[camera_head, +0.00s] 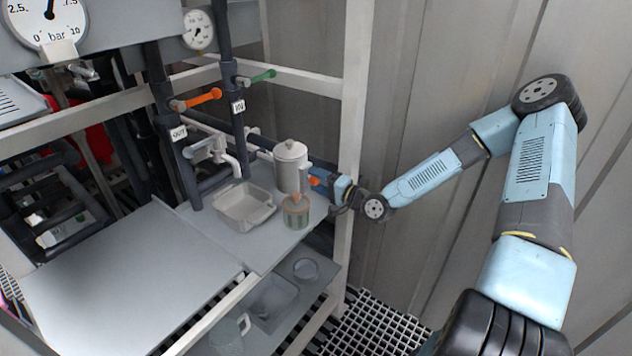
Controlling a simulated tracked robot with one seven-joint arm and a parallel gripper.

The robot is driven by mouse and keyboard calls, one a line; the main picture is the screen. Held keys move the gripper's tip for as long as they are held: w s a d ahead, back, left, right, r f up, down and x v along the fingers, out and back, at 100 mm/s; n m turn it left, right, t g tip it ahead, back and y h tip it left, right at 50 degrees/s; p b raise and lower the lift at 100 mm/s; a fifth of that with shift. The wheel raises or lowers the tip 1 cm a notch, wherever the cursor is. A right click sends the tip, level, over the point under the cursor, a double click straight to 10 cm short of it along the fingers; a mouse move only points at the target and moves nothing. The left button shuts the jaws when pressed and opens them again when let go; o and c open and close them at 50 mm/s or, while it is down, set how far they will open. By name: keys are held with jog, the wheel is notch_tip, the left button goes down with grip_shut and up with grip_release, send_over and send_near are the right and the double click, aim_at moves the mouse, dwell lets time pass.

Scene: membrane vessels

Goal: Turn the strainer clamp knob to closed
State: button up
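A grey lidded canister (289,168), apparently the strainer, stands upright at the right end of the grey work surface. A small orange part (314,181), possibly the clamp knob, shows at its right side. My gripper (326,180) reaches in from the right at the height of this orange part, touching it or very close to it. The fingers are small and partly hidden, so I cannot tell whether they are open or shut on it. The knob's turn position cannot be read.
A jar with a pinkish lid (296,211) stands just in front of the canister. A pale square basin (244,205) is to the left under a tap. An orange valve handle (204,97) and a green one (262,76) are on pipes behind. A white frame post (354,120) stands beside my wrist.

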jog(key=shift+s, duration=0.1)
jog(key=v, duration=1.3)
jog(key=shift+s+d, duration=0.2)
jog(key=shift+d, duration=0.05)
